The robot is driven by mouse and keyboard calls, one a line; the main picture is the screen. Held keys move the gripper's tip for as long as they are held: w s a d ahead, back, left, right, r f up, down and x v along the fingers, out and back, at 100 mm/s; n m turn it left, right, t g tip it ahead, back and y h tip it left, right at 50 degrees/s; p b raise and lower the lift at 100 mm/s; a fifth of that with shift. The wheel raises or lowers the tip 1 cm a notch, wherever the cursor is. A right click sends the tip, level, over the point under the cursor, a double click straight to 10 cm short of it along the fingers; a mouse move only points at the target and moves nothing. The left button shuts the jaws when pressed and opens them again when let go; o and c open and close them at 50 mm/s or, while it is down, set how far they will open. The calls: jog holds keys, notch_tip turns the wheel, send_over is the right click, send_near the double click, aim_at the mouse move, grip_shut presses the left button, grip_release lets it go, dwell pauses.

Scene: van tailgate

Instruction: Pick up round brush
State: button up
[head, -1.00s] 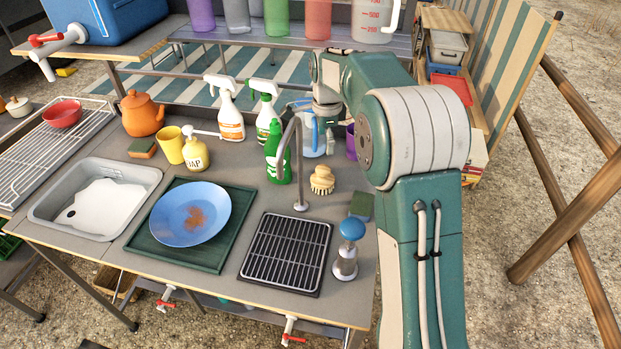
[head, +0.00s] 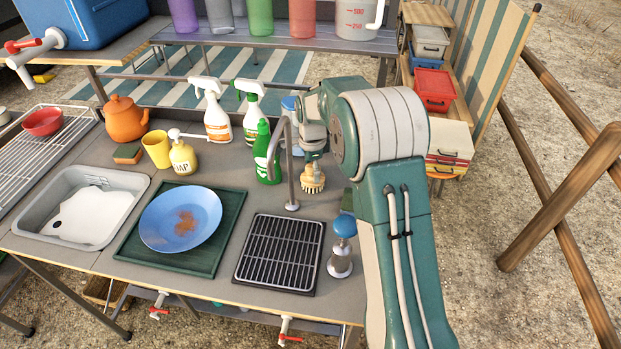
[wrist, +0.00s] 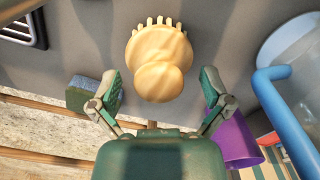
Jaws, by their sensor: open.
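The round brush (head: 312,178) stands on the grey counter, right of the tap, with its bristles down. In the wrist view its pale wooden knob and head (wrist: 158,62) show from above, with some bristle tufts at the far edge. My gripper (wrist: 158,92) is open, one finger on each side of the knob, with a gap visible on both sides. In the head view my gripper (head: 313,154) is just above the brush, and my arm hides part of it.
A curved metal tap (head: 291,170) and green bottle (head: 266,155) stand left of the brush. A blue-topped dispenser (head: 342,240) stands in front. In the wrist view, a sponge (wrist: 86,92) lies left, a purple cup (wrist: 238,142) and a clear jug with blue handle (wrist: 290,75) right.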

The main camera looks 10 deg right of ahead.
jog(key=shift+d+f, duration=0.15)
jog(key=shift+d, duration=0.3)
jog(key=shift+a, duration=0.1)
jog(key=c, duration=0.9)
jog(key=shift+a, duration=0.2)
jog(key=c, duration=0.4)
jog(key=shift+o, duration=0.2)
notch_tip(320, 180, up, 10)
jog(key=shift+d+r, duration=0.1)
